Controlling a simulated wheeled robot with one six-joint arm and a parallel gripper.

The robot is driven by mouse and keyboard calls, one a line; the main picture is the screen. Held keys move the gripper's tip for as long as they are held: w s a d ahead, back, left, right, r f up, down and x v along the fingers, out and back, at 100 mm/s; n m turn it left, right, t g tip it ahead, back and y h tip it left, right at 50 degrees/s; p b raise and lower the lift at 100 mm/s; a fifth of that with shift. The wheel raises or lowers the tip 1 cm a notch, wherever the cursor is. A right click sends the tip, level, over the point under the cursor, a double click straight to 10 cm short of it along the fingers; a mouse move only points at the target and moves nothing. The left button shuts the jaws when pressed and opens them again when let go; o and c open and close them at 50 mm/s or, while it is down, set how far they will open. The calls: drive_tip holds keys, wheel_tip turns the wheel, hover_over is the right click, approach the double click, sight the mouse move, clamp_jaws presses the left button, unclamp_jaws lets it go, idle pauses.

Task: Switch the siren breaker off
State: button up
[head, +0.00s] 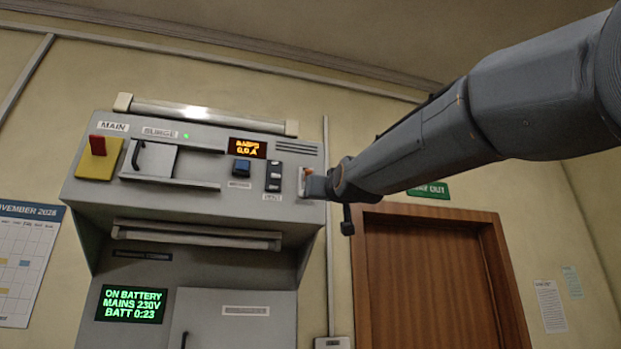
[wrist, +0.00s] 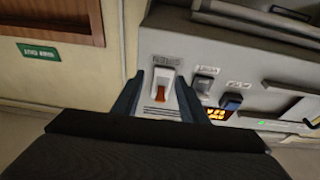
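The breaker that fits the siren breaker is a small white switch (wrist: 164,84) with an orange part, at the console's right end. Its label is too blurred to read for certain. In the head view only a bit of its white and red face (head: 303,176) shows; my gripper (head: 315,186) hides the rest. In the wrist view my gripper (wrist: 161,90) is open, with one finger on each side of the switch. The fingers are close to the panel; I cannot tell whether they touch the switch.
Beside it on the console (head: 220,205) are a black rocker (head: 273,176), a blue button (head: 242,167) and an orange display (head: 248,148). A handrail (head: 197,236) runs below. A door (head: 430,280) stands right.

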drive_tip(key=t, duration=0.1)
approach(310, 171)
drive_tip(key=w, duration=0.1)
drive_tip(key=shift+y, duration=0.4)
drive_tip(key=p+x, duration=0.4)
drive_tip(key=x, duration=0.3)
drive_tip(key=shift+r, duration=0.2)
drive_tip(key=shift+w+a+r+p, duration=0.1)
drive_tip(key=shift+w+a+p, duration=0.05)
drive_tip(key=shift+w+p, duration=0.35)
drive_tip(key=shift+s, duration=0.1)
drive_tip(key=shift+c, duration=0.3)
clamp_jaws()
